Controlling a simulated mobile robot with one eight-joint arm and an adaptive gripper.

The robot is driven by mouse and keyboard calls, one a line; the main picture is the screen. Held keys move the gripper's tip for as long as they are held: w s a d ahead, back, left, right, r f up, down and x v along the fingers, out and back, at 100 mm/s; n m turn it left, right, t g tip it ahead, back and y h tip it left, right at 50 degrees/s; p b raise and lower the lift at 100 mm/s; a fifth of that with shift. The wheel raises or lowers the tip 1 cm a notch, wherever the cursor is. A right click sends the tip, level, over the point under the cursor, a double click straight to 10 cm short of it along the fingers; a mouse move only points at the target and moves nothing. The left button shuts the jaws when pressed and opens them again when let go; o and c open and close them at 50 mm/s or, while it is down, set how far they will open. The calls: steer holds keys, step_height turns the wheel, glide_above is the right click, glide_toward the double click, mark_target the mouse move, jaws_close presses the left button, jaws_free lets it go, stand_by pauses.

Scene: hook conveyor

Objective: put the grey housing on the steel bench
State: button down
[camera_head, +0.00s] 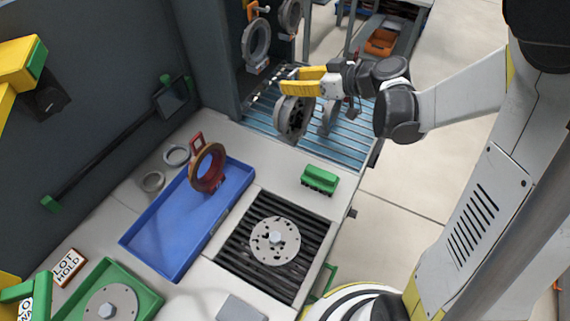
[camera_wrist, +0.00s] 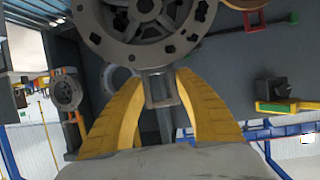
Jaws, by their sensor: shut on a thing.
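The yellow-fingered gripper (camera_head: 290,82) is shut on the loop handle of a grey round housing (camera_head: 292,119). The housing hangs below the fingers over the blue slatted surface, apart from the bench. In the wrist view, its holed face (camera_wrist: 140,25) fills the top and its loop (camera_wrist: 161,90) sits between the yellow fingers (camera_wrist: 160,82). The pale grey bench (camera_head: 240,152) lies in front and to the left of the gripper in the head view.
The bench carries a blue tray (camera_head: 150,245) with a reddish-brown ring (camera_head: 207,168), a green block (camera_head: 320,179), a dark slatted grate with a holed disc (camera_head: 274,241), and a green tray (camera_head: 148,302). Other grey rings (camera_head: 257,40) hang behind. Another grey part (camera_head: 331,116) is beside the held housing.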

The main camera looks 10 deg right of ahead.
steer(key=shift+w+a+r+n+g+y, duration=0.25)
steer(key=shift+a+r+n+g+y, duration=0.15)
steer(key=shift+n+y, duration=0.1)
steer(key=w+a+f+b, duration=0.1)
steer(key=a+f+b, duration=0.4)
steer(key=a+f, duration=0.6)
steer(key=shift+w+a+b, duration=0.25)
steer(key=shift+w+b, duration=0.1)
steer(key=shift+w, duration=0.05)
steer(key=shift+f, duration=0.1)
steer(key=c, duration=1)
jaws_free()
steer(key=shift+o, duration=0.2)
